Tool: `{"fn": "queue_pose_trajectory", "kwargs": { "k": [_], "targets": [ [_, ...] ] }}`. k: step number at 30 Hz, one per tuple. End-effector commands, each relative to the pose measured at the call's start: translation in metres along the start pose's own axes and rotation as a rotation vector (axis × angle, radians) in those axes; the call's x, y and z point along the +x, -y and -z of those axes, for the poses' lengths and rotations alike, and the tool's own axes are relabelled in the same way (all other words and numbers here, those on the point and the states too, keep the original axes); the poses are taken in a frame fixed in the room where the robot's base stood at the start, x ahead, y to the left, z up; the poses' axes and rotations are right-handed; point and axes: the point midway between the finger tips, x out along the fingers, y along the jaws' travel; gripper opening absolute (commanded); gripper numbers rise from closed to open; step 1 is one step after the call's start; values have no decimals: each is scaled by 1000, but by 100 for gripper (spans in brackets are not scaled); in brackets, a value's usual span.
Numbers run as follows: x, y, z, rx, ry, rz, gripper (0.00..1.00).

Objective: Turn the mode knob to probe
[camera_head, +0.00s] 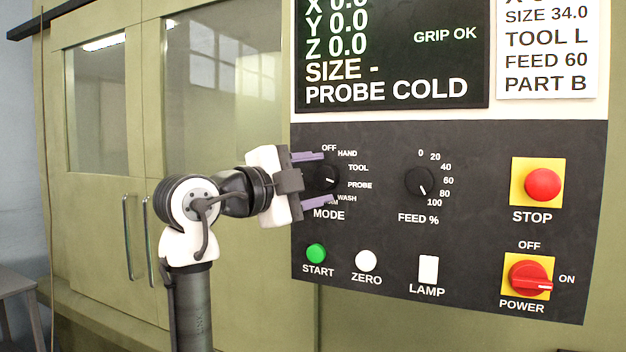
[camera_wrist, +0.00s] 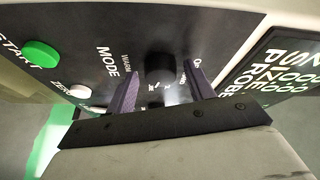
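The black mode knob (camera_head: 328,177) sits on the dark control panel, with labels OFF, HAND, TOOL, PROBE, WASH and a partly hidden one around it. Its short white mark points right and slightly down, roughly toward the PROBE label (camera_head: 360,185). My gripper (camera_head: 327,179) is open, with one purple finger above the knob and one below it. In the wrist view the knob (camera_wrist: 160,68) lies between the spread fingers, with a gap on each side. Whether the fingertips reach past the knob's front face is hard to tell.
The feed knob (camera_head: 420,182) is to the right. Below are the green start button (camera_head: 316,253), white zero button (camera_head: 366,260) and lamp switch (camera_head: 428,269). The red stop button (camera_head: 542,184) and power switch (camera_head: 530,278) are far right. The screen (camera_head: 390,50) reads PROBE COLD.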

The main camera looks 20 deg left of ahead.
Motion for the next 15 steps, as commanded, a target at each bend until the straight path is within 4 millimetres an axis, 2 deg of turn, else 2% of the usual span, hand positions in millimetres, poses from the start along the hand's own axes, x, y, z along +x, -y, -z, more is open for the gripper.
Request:
{"fn": "queue_pose_trajectory", "kwargs": {
  "k": [10,15],
  "targets": [
    [-2,0,0,0,1,2,58],
    [-24,-1,-1,1,2,5,58]
  ]
}}
